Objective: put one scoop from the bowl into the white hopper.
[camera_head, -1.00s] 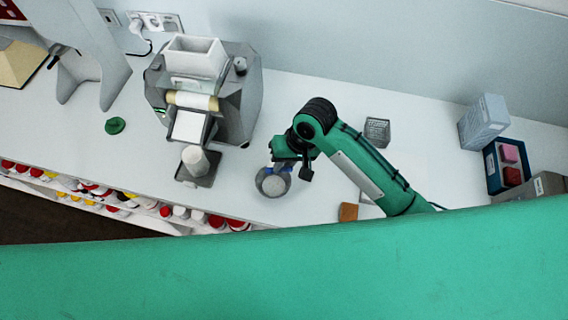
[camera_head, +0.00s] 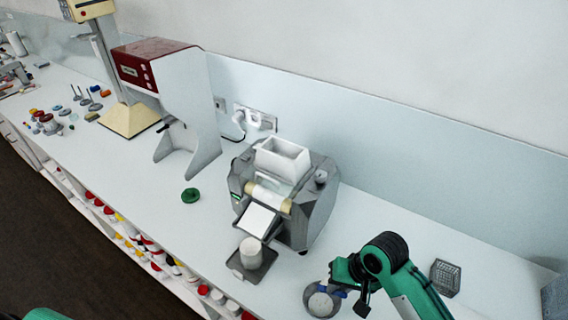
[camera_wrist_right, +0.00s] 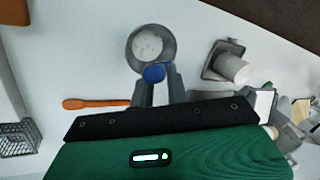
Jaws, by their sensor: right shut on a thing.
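The white hopper (camera_head: 275,162) is an open box on top of the grey mill (camera_head: 318,200) in the head view. The round grey bowl (camera_head: 308,299) with whitish contents (camera_head: 321,304) is at the bottom edge, right of the mill. My right gripper (camera_head: 343,285) is over the bowl's far side. In the right wrist view, its fingers (camera_wrist_right: 155,82) are shut on a blue handle (camera_wrist_right: 153,73) at the bowl's near rim (camera_wrist_right: 131,44). I cannot tell whether this handle belongs to the bowl or to a scoop. My left gripper is not in view.
A white cup (camera_head: 251,253) stands on a dark tray below the mill's chute. A green round thing (camera_head: 190,195) lies left of the mill. A wire basket (camera_head: 446,277) stands right of my arm. An orange spatula (camera_wrist_right: 92,103) lies on the bench.

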